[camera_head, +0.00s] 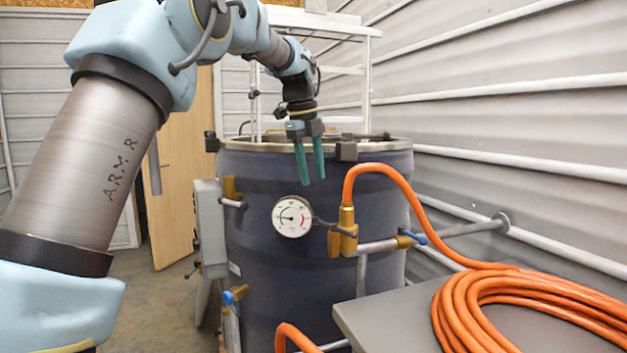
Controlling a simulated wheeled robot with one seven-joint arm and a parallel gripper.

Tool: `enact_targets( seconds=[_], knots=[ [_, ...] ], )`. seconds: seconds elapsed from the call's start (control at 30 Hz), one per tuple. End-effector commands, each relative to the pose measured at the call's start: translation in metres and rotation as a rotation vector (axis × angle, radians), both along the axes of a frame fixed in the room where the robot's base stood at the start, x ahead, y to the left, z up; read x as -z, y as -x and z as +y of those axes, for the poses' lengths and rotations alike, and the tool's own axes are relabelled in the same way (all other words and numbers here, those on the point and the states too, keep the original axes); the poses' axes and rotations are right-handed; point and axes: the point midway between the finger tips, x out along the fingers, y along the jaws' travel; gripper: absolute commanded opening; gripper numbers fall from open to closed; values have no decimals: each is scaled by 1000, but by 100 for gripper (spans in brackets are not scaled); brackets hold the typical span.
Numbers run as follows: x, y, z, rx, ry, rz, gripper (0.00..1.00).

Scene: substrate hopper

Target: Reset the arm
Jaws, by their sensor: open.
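My gripper (311,162) hangs at the end of my arm with its two green fingers pointing down. The fingers are apart and nothing is between them. My arm reaches from the left, across the top, to the upper middle of the view. The gripper is in front of the rim of a large dark hopper (262,240), and its fingertips are above and right of a round white gauge (293,216). I cannot tell how far the fingers are from the hopper wall. The inside of the hopper is hidden.
A coiled orange hose (480,310) lies on a grey table (385,318) at lower right and runs up to a brass fitting (347,222). A grey box (210,225) is on the hopper's left side. A white frame (368,85) stands behind. Floor shows at left, before a wooden door (180,190).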

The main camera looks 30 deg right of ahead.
Motion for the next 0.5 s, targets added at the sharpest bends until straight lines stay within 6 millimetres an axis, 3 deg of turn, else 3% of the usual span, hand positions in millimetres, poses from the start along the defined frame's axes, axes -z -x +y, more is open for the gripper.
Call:
enact_targets(
  seconds=[0.37,0.5],
  knots=[
    [0,0,0,-1,0,0,45],
    [8,-6,14,-86,-2,12,45]
  ],
)
